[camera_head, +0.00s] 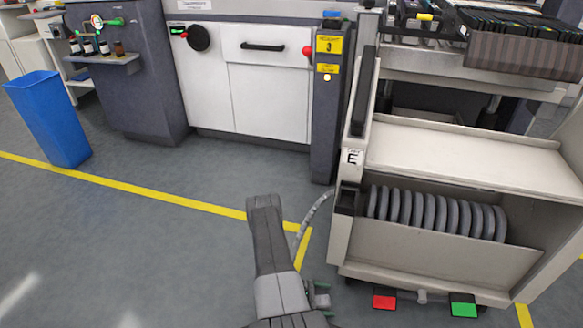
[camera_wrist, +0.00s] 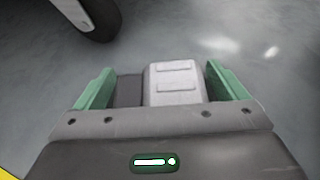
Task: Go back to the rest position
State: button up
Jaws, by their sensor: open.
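My gripper (camera_wrist: 160,84) is open in the wrist view, with a green finger on each side and grey floor beyond. A pale grey block shows between the fingers; it looks like part of my own body, and I see nothing gripped. In the head view my arm reaches up from the bottom middle, and small green parts beside it look like my gripper (camera_head: 320,296). It is low over the floor, left of the feeder trolley (camera_head: 440,250), and appears apart from it.
The trolley carries a row of grey reels (camera_head: 437,212), with red (camera_head: 384,302) and green (camera_head: 463,310) pedals below. A control post (camera_head: 327,120) and white cabinet (camera_head: 265,100) stand behind. A blue bin (camera_head: 50,120) is at left. The floor (camera_head: 120,245) at lower left is clear.

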aim_at(324, 296)
notch_tip(324, 296, up, 3)
jog(key=shift+r+p, duration=0.2)
jog(key=shift+p, duration=0.8)
jog(key=shift+w+a+r, duration=0.1)
jog(key=shift+a+r, duration=0.15)
jog(key=shift+r, duration=0.1)
jog(key=a+p, duration=0.1)
jog(key=a, duration=0.4)
jog(key=a+p, duration=0.1)
jog(key=a, duration=0.5)
jog(key=s+a, duration=0.1)
jog(key=a, duration=0.5)
jog(key=shift+f+p, duration=0.2)
jog(key=shift+p, duration=0.2)
jog(key=r, duration=0.1)
jog(key=w+r+p, duration=0.1)
jog(key=r, duration=0.1)
jog(key=shift+w+a+r+p, duration=0.15)
jog(key=shift+w+a+p, duration=0.15)
jog(key=shift+w+a, duration=0.1)
jog(key=shift+w+d+r+n+t, duration=0.1)
jog(key=shift+w+r+n+t, duration=0.35)
jog(key=shift+r, duration=0.25)
